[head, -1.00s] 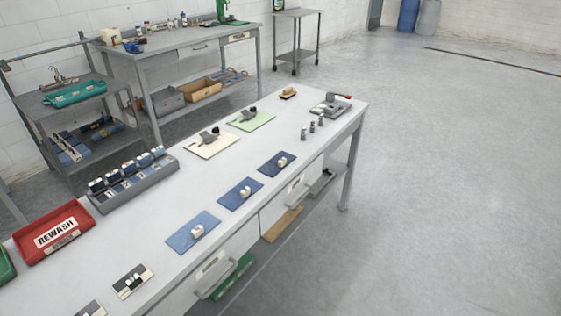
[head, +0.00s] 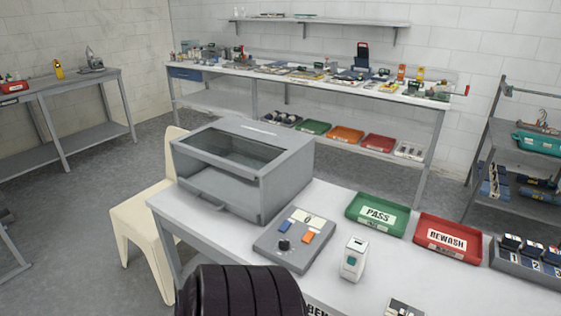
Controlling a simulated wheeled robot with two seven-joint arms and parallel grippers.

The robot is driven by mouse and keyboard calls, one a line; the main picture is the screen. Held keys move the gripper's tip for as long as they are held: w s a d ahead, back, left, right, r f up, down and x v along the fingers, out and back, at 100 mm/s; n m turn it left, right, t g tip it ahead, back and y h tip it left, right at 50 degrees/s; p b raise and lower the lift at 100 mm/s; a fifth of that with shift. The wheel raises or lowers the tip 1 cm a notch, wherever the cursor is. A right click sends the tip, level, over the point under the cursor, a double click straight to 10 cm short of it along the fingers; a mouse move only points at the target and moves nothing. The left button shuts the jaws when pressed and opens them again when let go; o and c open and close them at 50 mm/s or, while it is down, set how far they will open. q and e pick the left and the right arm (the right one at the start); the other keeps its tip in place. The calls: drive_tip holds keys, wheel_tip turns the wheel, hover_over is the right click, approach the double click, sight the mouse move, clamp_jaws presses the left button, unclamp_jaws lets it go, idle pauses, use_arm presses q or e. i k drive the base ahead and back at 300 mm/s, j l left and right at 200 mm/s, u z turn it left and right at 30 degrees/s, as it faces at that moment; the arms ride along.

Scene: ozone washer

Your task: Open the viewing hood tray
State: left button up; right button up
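The grey viewing hood (head: 285,170) stands on the left end of the white bench, with a dark glass pane (head: 235,147) in its sloped upper face. Low on its front is the tray front with a bar handle (head: 205,200). The tray looks pushed in, flush with the hood. Neither of my grippers shows in the head view, and nothing is seen touching the handle.
A cream chair (head: 150,225) stands close by the hood's left. A control box (head: 295,240), a small white device (head: 354,258), a green PASS tray (head: 378,214) and a red REWASH tray (head: 447,239) lie to its right. A dark ribbed shape blocks the bottom middle.

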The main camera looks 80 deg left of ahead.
sight(240, 195)
drive_tip(key=u, duration=2.95)
